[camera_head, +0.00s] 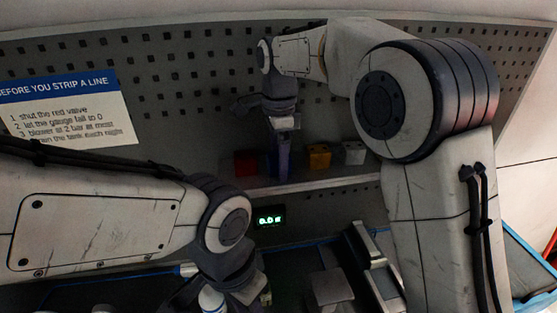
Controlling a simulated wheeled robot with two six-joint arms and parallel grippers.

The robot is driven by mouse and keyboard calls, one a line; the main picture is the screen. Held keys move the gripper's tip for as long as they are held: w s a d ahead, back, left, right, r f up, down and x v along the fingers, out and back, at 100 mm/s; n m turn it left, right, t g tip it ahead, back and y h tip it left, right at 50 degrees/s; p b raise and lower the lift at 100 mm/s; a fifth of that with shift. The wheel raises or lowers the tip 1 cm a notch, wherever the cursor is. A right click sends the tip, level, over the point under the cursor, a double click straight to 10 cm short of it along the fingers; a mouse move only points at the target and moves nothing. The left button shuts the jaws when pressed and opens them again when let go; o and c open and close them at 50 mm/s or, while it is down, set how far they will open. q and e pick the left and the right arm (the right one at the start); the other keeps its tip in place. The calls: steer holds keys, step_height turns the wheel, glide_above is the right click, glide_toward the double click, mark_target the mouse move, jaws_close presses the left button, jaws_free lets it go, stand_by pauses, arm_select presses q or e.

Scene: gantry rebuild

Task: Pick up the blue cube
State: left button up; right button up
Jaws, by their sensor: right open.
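My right gripper (283,172) points down at the shelf (310,185), in front of the row of cubes. Its jaws are open, seen nearly edge-on. A dark bluish patch (271,164) shows beside the finger, between the red and yellow cubes. It looks like part of the blue cube, mostly hidden by the gripper; I cannot tell whether they touch. My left gripper (250,292) is low in the picture, below the shelf and away from the cubes. Its jaws are too dark and cut off to read.
A red cube (245,163) stands left of the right gripper. A yellow cube (319,156) and a pale cube (354,153) stand to its right. A pegboard (200,75) rises behind. A lit display (269,217) is below the shelf, above a cluttered bench.

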jaws_close()
stand_by(0.3)
